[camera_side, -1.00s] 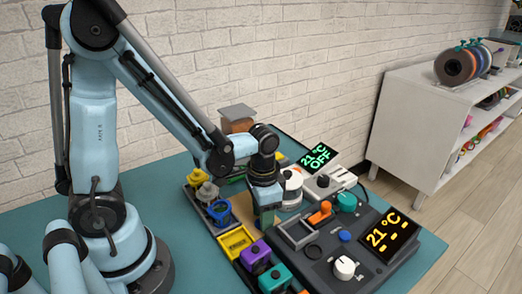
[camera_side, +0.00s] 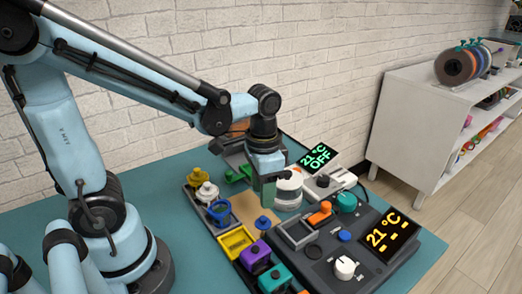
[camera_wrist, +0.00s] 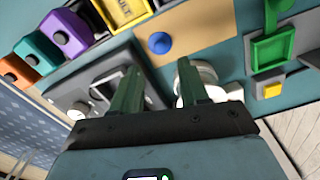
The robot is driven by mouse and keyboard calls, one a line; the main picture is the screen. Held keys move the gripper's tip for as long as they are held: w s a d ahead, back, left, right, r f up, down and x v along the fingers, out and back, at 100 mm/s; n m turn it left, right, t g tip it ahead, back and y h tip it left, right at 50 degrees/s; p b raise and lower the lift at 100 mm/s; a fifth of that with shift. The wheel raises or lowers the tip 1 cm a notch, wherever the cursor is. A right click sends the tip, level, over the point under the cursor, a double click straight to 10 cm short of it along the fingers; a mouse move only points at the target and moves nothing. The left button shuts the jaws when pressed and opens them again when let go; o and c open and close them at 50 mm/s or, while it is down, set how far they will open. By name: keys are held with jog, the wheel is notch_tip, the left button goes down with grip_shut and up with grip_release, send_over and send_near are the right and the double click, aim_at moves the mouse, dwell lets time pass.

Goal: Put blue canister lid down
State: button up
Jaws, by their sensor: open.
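The blue canister lid (camera_side: 263,224), small with a raised knob, rests on the tan board beside the machine. In the wrist view the lid (camera_wrist: 159,43) shows as a round blue piece on the bare tan board (camera_wrist: 205,35), beyond my fingertips. My gripper (camera_side: 265,195) hangs above the lid, apart from it. In the wrist view my gripper (camera_wrist: 158,72) has its two green fingers spread with nothing between them. A blue canister (camera_side: 219,212) stands in the row to the left, apparently with its top uncovered.
A yellow tray (camera_side: 237,241), purple box (camera_side: 256,257) and teal box (camera_side: 274,278) line the front left. A dark machine with dials (camera_side: 343,268) is to the right. A white round container (camera_side: 289,187) stands close to my gripper. A green frame (camera_wrist: 272,48) lies at the wrist view's right.

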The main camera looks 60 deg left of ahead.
notch_tip(320, 180, up, 6)
jog(key=a+n+t, duration=0.2)
jog(key=n+t, duration=0.1)
jog(key=t, duration=0.4)
dwell(0.3)
